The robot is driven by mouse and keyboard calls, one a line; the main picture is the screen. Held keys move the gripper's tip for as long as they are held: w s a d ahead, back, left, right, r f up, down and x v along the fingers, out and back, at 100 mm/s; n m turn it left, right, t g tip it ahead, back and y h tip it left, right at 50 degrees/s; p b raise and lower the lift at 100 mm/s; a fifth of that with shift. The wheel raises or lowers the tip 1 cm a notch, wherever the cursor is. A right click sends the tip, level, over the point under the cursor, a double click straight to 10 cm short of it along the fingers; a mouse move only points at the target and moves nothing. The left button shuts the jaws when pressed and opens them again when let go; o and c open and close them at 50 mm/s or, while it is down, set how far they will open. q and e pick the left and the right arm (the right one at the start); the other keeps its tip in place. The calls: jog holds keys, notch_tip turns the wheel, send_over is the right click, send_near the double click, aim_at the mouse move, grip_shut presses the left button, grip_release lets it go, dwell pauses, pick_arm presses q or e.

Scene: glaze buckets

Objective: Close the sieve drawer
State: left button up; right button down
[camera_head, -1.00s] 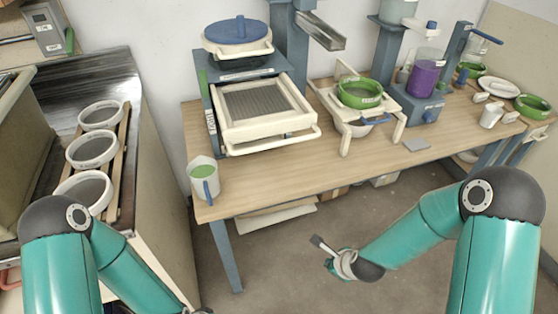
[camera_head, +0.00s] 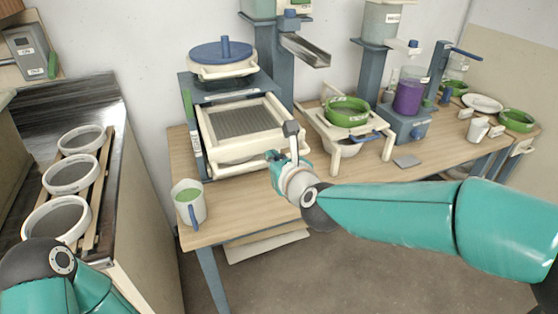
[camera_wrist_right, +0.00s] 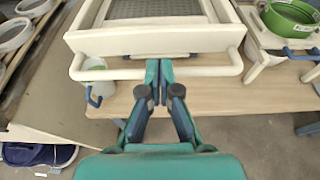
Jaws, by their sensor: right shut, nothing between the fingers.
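The sieve drawer is a cream frame with a grey mesh (camera_head: 243,120) and a looped front handle. It sticks out of the blue-grey stand (camera_head: 190,115). In the right wrist view its handle bar (camera_wrist_right: 110,73) runs across behind my fingers. My right gripper (camera_head: 273,160) is shut and empty, at the drawer's front near the handle. In the right wrist view its fingertips (camera_wrist_right: 159,64) overlap the middle of the bar; I cannot tell whether they touch it. My left arm shows at lower left; its gripper is out of view.
A mug of green glaze (camera_head: 189,205) stands left of the drawer at the table's front edge. A green bowl (camera_head: 346,113) sits on a cream stand (camera_head: 336,155) to the right. A blue-lidded sieve (camera_head: 222,55) rests atop the drawer's stand. Round sieves (camera_head: 75,175) line the left counter.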

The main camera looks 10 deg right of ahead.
aim_at(264, 148)
jog(key=p+x, duration=0.1)
jog(key=x, duration=0.4)
jog(key=shift+f, duration=0.1)
jog(key=shift+w+d, duration=0.1)
